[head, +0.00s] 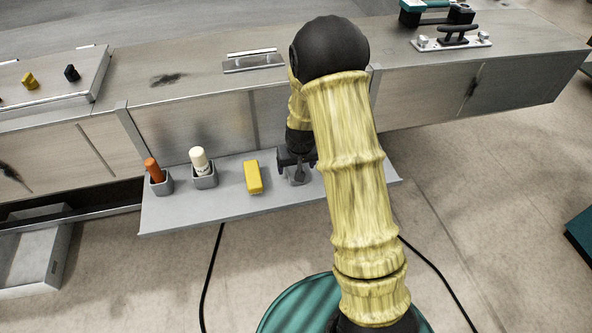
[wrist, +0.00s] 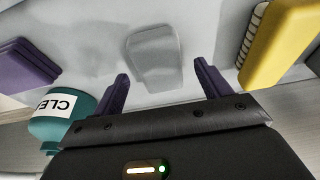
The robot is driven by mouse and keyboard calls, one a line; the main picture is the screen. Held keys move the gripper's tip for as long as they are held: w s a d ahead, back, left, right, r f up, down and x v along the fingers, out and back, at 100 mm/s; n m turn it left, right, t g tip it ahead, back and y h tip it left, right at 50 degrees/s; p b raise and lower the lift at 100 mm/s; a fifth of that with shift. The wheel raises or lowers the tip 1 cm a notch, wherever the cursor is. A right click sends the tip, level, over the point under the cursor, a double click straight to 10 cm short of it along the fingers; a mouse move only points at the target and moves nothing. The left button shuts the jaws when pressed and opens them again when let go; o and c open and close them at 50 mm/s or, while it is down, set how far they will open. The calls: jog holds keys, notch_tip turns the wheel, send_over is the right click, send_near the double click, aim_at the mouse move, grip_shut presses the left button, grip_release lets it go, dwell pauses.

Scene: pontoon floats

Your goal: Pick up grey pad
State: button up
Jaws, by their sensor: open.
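The grey pad (wrist: 154,58) lies flat on the grey shelf (head: 215,207), a pale block with rounded corners. In the wrist view it shows whole, ahead of and between the two purple fingers of my gripper (wrist: 162,84). The fingers are apart with nothing between their tips. In the head view my gripper (head: 297,160) hangs over the shelf, just right of the yellow block (head: 253,177). There the pad is mostly hidden by my gripper and arm. I cannot tell the exact height of the fingertips above it.
The yellow block stands close by, also in the wrist view (wrist: 285,40). A purple block (wrist: 25,66) and a teal bottle (wrist: 58,118) are on the other side. An orange stick (head: 154,169) and a white bottle (head: 199,160) stand in grey holders. A float wall (head: 205,122) rises behind.

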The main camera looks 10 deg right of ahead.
jog(key=shift+w+f, duration=0.1)
jog(key=shift+f, duration=0.4)
jog(key=shift+f, duration=0.25)
dwell(0.5)
jog(key=c, duration=1)
jog(key=shift+c, duration=0.2)
jog(key=shift+r, duration=0.15)
notch_tip(320, 180, up, 10)
jog(key=shift+r, duration=0.15)
